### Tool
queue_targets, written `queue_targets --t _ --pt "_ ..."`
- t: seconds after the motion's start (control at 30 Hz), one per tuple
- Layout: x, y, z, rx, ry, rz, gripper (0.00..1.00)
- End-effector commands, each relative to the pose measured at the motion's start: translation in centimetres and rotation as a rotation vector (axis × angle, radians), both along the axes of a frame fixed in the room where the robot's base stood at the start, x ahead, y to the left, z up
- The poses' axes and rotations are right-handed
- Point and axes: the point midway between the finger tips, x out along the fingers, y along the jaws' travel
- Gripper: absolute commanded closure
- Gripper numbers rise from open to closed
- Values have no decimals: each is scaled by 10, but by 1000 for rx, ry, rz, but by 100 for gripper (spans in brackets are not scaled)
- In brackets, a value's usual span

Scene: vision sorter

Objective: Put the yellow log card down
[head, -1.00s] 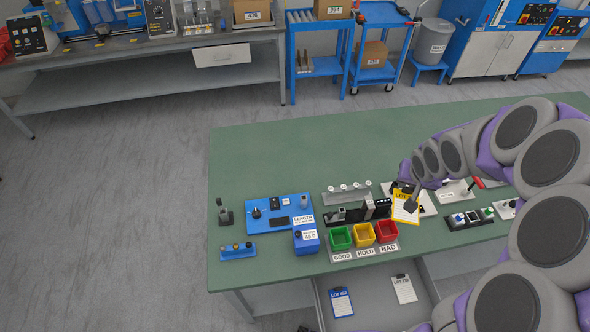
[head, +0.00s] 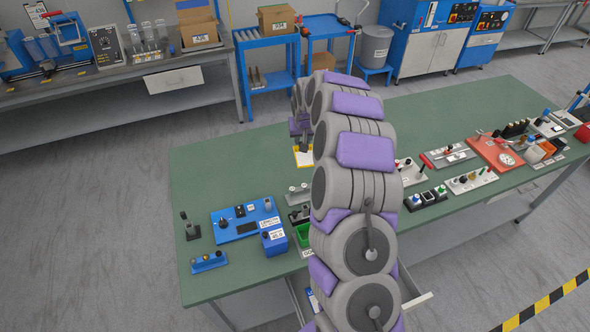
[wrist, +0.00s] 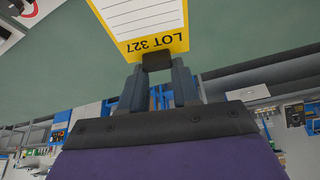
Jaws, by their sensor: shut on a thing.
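The yellow log card (wrist: 150,22) has a white lined face and the print "LOT 327". In the wrist view my gripper (wrist: 157,62) is shut on its lettered edge. I cannot tell whether the card touches the table.
A blue length gauge panel (head: 237,228) and a blue block (head: 274,243) stand at the front left. A green bin (head: 302,236) is partly behind my arm. Several trays and a red board (head: 497,153) lie to the right. The back left of the table is clear.

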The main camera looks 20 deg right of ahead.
Motion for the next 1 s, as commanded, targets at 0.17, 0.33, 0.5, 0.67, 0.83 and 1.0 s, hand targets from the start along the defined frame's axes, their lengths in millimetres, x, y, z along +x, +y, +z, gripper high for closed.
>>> queue_targets --t 0.17,0.33,0.5,0.67,0.83,1.0 --pt "40 -20 -24 -4 0 -1 98" --pt "73 -24 -48 -4 1 33 98" --pt "101 -17 -69 -2 -1 87 98" --pt "116 -9 -80 -2 -1 131 98" --pt "121 -4 -88 -2 1 153 98" --pt "121 -4 -106 -1 4 156 98"
